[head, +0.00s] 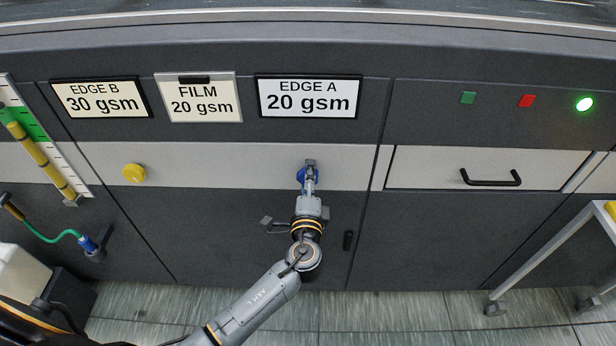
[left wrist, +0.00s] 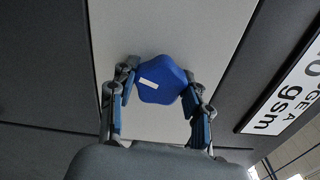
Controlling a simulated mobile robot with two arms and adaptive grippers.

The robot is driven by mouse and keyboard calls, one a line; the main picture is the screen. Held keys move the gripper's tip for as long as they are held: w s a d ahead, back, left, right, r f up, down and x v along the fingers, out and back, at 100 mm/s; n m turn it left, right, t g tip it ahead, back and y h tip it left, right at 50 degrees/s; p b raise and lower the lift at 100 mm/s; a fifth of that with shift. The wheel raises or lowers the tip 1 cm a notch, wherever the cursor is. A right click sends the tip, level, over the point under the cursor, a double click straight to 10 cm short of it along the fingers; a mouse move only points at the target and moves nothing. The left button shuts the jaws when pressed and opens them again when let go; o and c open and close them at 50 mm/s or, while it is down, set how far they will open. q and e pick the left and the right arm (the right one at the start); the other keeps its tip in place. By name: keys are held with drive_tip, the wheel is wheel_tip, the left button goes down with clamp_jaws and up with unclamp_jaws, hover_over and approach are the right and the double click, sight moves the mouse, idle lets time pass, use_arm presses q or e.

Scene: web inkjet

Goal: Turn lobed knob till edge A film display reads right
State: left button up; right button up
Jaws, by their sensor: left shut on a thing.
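The blue lobed knob (left wrist: 160,80) sits on the light grey panel strip, with a white mark on its face. In the head view the knob (head: 300,176) is partly hidden by my left gripper (head: 310,168). In the left wrist view my left gripper (left wrist: 160,100) has one finger on each side of the knob and is shut on it. The edge A display (head: 308,97) above reads "EDGE A 20 gsm". The film card (head: 198,98) reads "FILM 20 gsm". The edge B display (head: 100,98) reads "EDGE B 30 gsm". My right gripper is not in view.
A yellow knob (head: 133,173) sits left on the same strip. A drawer with a black handle (head: 488,178) is at the right, below a green button (head: 468,98), a red button (head: 526,101) and a lit green lamp (head: 584,104). A grey wheeled cart (head: 560,240) stands at the right.

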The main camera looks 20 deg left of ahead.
use_arm(q)
drive_tip(key=o, duration=1.2)
drive_tip(key=shift+c, duration=0.2)
drive_tip(key=v, duration=1.2)
drive_tip(key=s+a+f+n+g+h, duration=0.1)
drive_tip(key=s+f+g, duration=0.25)
drive_tip(key=f, duration=0.85)
drive_tip(key=s+a+f+n+g+h, duration=0.1)
drive_tip(key=s+a+f+g, duration=0.3)
drive_tip(key=f, duration=0.8)
drive_tip(key=s+d+f+n+g+h, duration=0.1)
drive_tip(key=s+f+g, duration=0.3)
drive_tip(key=f, duration=0.8)
drive_tip(key=s+a+f+n+g, duration=0.1)
drive_tip(key=s+a+f+n, duration=0.1)
drive_tip(key=s+f, duration=0.3)
drive_tip(key=s+a+f+n+g+h, duration=0.1)
drive_tip(key=s+f+n, duration=0.4)
drive_tip(key=s, duration=0.8)
drive_tip(key=s+a+f+n+g+h, duration=0.1)
drive_tip(key=s+a+f+n+g, duration=0.1)
drive_tip(key=s+f, duration=0.3)
drive_tip(key=s+n+g, duration=0.1)
drive_tip(key=s, duration=0.3)
drive_tip(key=shift+s+a+n, duration=0.35)
drive_tip(key=shift+s+n, duration=0.05)
